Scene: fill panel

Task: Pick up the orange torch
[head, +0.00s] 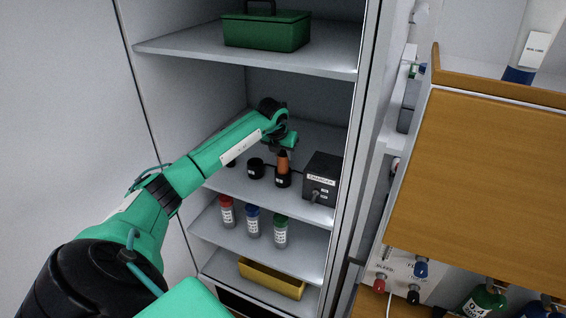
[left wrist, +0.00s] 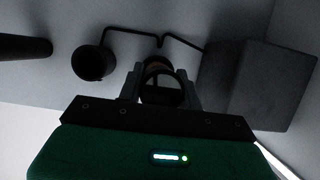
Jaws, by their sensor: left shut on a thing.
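The orange torch (head: 283,161) stands upright in a black holder (head: 283,180) on the middle shelf of the cabinet. My left gripper (head: 284,150) reaches in from above and is shut on the torch's upper end. In the left wrist view my left gripper's fingers (left wrist: 161,88) stand on both sides of the round end of the torch (left wrist: 158,92). That view is dark, and the fingers hide part of the torch. My right gripper is in neither view.
The black charger box (head: 322,178) stands right of the torch. An empty black cup (head: 256,168) stands to its left. A green toolbox (head: 267,30) is on the shelf above. Several capped bottles (head: 253,221) and a yellow bin (head: 271,278) are below.

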